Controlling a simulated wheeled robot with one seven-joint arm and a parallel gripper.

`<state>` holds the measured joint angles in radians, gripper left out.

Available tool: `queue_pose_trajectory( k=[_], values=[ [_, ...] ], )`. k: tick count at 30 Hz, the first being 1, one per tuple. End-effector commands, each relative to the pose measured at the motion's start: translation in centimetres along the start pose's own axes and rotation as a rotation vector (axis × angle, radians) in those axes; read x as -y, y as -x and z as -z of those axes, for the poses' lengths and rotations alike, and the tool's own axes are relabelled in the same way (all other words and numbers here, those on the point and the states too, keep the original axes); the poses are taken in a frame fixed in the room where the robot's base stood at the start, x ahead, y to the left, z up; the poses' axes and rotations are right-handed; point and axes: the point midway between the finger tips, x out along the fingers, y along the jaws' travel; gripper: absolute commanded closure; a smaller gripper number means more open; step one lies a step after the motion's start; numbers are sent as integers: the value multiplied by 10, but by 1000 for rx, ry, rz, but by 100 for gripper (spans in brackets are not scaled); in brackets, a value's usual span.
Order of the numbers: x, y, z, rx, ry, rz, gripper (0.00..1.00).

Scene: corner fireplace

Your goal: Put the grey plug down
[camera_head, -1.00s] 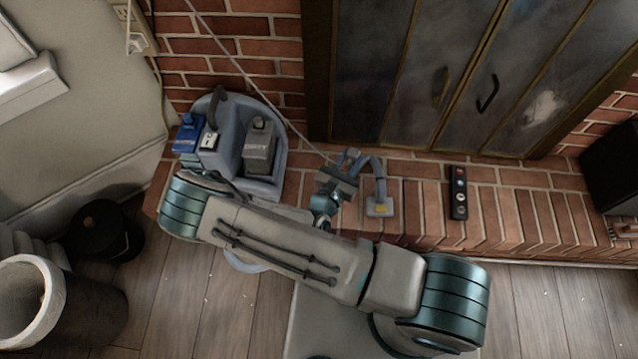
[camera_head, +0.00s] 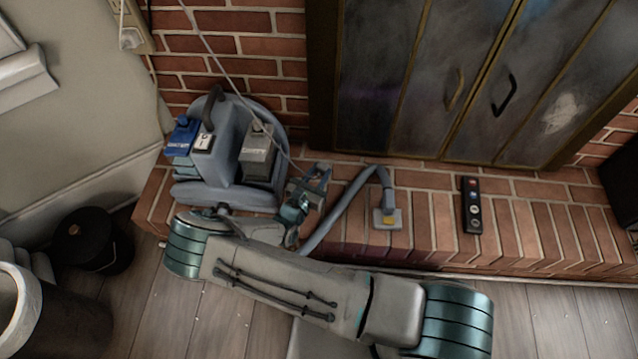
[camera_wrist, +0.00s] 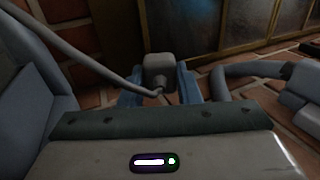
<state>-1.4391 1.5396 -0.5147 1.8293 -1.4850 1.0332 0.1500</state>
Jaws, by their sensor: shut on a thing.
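The grey plug (camera_wrist: 159,71) sits between the two blue fingers of my gripper (camera_wrist: 160,84) in the wrist view, and the fingers are shut on it. A grey cord (camera_wrist: 75,58) runs from the plug up to the left. In the head view my gripper (camera_head: 318,178) is low over the brick hearth, just right of the blue-grey machine. The plug itself is hard to make out there. Whether the plug touches the bricks cannot be told.
The blue-grey machine (camera_head: 225,140) stands on the hearth at left. A grey hose with a nozzle (camera_head: 387,219) lies right of my gripper. A black remote (camera_head: 472,205) lies farther right. Fireplace doors (camera_head: 440,80) stand behind. Bare brick (camera_head: 430,215) shows between nozzle and remote.

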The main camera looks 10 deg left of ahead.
Motion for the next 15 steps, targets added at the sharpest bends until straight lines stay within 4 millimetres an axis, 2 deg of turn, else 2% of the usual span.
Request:
queue_pose_trajectory(
  k=[9,15],
  values=[
    [0,0,40,1,0,0,100],
    [0,0,39,1,-1,0,100]
  ],
)
